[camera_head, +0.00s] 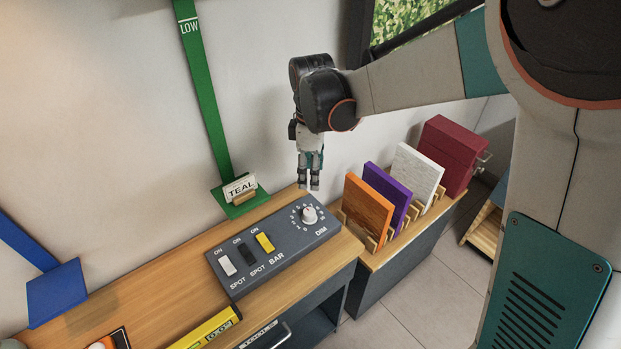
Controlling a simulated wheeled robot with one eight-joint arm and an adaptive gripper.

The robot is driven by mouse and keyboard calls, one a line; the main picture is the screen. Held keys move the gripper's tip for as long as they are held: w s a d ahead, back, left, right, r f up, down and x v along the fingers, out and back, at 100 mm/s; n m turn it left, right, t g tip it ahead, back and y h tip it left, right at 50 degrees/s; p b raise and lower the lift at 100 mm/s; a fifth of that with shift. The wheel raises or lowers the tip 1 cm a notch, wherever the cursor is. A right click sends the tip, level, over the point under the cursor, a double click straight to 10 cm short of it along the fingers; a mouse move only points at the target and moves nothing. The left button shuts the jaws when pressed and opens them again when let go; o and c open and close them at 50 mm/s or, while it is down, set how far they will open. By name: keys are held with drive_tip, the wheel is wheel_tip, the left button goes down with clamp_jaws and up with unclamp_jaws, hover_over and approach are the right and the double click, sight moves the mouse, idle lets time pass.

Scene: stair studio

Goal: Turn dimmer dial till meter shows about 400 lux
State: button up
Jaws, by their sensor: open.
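The dimmer dial (309,214) is a small white knob marked DIM, on the right end of a dark grey control box (290,254) on the wooden bench. A ring of pale scale marks surrounds it; its exact setting is too small to read. My gripper (314,187) points down with its fingers open and empty. It appears just above and slightly behind the dial, apart from it. No lux meter display that I can identify shows in this view.
The box also carries a white switch (227,265), a black switch (247,252) and a yellow switch (265,243). A TEAL sign (240,186) stands behind. A rack with orange (367,207), purple and white panels stands right. A yellow level (207,329) lies in front.

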sight(309, 211)
drive_tip(key=f+b, duration=0.1)
drive_tip(key=f, duration=0.4)
drive_tip(key=f+b, duration=0.2)
drive_tip(key=f, duration=0.2)
drive_tip(key=f+b, duration=0.1)
drive_tip(key=f, duration=0.4)
drive_tip(key=shift+w+a+f+b, duration=0.1)
drive_tip(key=shift+a+f+b, duration=0.15)
drive_tip(key=shift+f+b, duration=0.15)
drive_tip(key=shift+c, duration=0.2)
drive_tip(key=c, duration=1)
